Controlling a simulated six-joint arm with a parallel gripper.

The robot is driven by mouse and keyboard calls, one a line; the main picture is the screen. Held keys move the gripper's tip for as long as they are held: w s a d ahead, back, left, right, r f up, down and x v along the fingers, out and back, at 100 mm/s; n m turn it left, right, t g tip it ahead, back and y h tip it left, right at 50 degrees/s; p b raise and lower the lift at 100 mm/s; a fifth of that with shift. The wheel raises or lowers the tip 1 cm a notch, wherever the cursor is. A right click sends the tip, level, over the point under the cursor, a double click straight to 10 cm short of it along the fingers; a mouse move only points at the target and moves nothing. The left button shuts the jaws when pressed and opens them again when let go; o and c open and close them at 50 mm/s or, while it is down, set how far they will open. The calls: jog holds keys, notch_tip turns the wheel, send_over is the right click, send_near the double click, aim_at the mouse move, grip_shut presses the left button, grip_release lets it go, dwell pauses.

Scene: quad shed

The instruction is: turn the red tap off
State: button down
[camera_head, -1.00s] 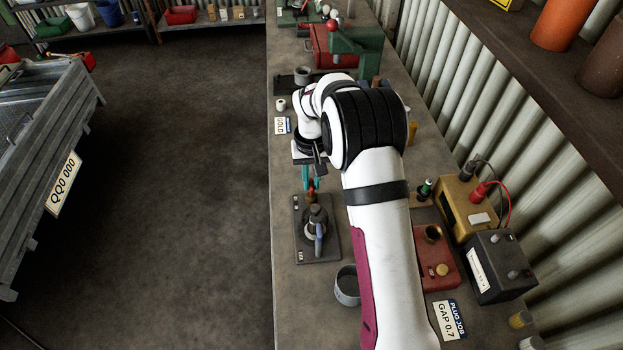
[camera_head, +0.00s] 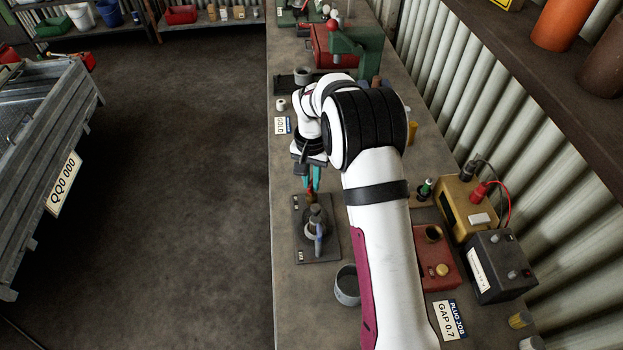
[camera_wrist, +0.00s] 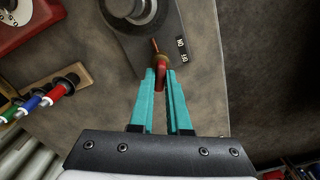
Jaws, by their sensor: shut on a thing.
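The red tap (camera_wrist: 160,66) is a small red lever with a brass-coloured stem, at the edge of a dark plate (camera_head: 330,250) with a round grey fitting (camera_head: 315,218). In the head view the red tap (camera_head: 311,189) is small and partly covered by my gripper (camera_head: 312,187). In the wrist view the teal fingers of my gripper (camera_wrist: 160,74) are shut on the red tap, one tip on each side.
A grey cup (camera_head: 347,286) stands near the plate. A red box (camera_head: 435,258) and yellow and black units (camera_head: 492,266) with cables are to the right. Bare bench lies left of the plate. Several coloured plugs (camera_wrist: 48,97) show in the wrist view.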

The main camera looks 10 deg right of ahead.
aim_at(311, 183)
jog(key=m, duration=1.2)
jog(key=shift+m, duration=0.3)
dwell(0.3)
jog(key=c, duration=0.9)
grip_release()
notch_tip(311, 183, up, 16)
jog(key=shift+f, duration=0.1)
